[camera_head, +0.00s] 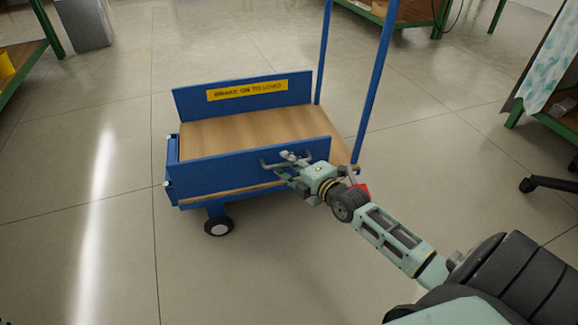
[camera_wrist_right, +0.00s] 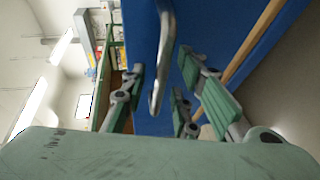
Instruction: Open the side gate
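The blue cart has a wooden deck (camera_head: 235,132) and an upright near side gate (camera_head: 215,175). A grey metal handle (camera_head: 267,165) sticks out near the gate's right end. In the right wrist view the curved handle (camera_wrist_right: 167,40) stands against the blue panel (camera_wrist_right: 215,25). My right gripper (camera_head: 283,169) is at the handle, in front of the gate. In the wrist view its fingers (camera_wrist_right: 160,76) are apart, with the handle's end between them and gaps on both sides. My left gripper is out of view.
The cart's far side panel (camera_head: 190,100) carries a yellow sign (camera_head: 247,90). Blue uprights (camera_head: 373,85) rise at its right end, and a wheel (camera_head: 218,226) shows below. Green-framed benches (camera_head: 565,118) stand at the edges. The floor left of the cart is clear.

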